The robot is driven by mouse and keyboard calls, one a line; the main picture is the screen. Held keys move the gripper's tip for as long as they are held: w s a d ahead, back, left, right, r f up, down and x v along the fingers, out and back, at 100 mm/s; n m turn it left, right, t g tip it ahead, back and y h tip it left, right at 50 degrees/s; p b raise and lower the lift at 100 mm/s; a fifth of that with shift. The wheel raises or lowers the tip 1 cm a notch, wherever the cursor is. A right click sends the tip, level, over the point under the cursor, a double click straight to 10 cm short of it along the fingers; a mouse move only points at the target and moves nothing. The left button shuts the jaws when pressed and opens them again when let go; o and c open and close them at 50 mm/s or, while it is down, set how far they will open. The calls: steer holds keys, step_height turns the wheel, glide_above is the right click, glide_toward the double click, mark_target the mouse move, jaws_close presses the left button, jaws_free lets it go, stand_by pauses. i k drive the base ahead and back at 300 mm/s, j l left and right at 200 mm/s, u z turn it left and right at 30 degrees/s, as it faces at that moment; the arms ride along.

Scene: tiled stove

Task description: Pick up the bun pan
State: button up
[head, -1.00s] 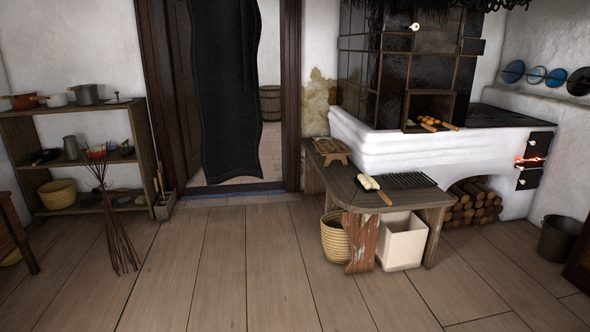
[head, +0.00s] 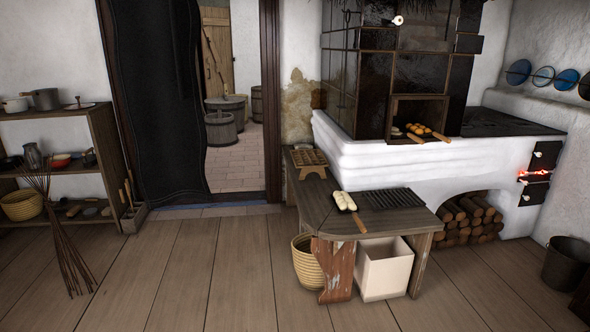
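A small pan (head: 355,212) with a wooden handle lies near the front of the wooden bench, with pale dough-like buns on it. Its handle points toward the front right edge of the bench. In the stove's square opening sit golden-brown buns (head: 411,128), with wooden handles (head: 440,136) sticking out to the right; the pans under them are too small to make out clearly. I cannot tell which of these is the bun pan. My gripper is not in the head view.
The floor (head: 225,280) in front is clear.

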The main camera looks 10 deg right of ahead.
mark_target(418, 130)
steer(key=i+l, duration=0.15)
steer(key=l, duration=0.3)
steer(key=i+l, duration=0.15)
steer(key=l, duration=0.3)
steer(key=i+l, duration=0.15)
steer(key=l, duration=0.3)
steer(key=i+l, duration=0.15)
steer(key=l, duration=0.3)
steer(key=i+l, duration=0.15)
steer(key=l, duration=0.3)
steer(key=i+l, duration=0.15)
steer(key=l, duration=0.25)
steer(key=i+l, duration=0.15)
steer(key=l, duration=0.3)
steer(key=i+l, duration=0.15)
steer(key=l, duration=0.3)
steer(key=i+l, duration=0.8)
steer(key=l, duration=0.1)
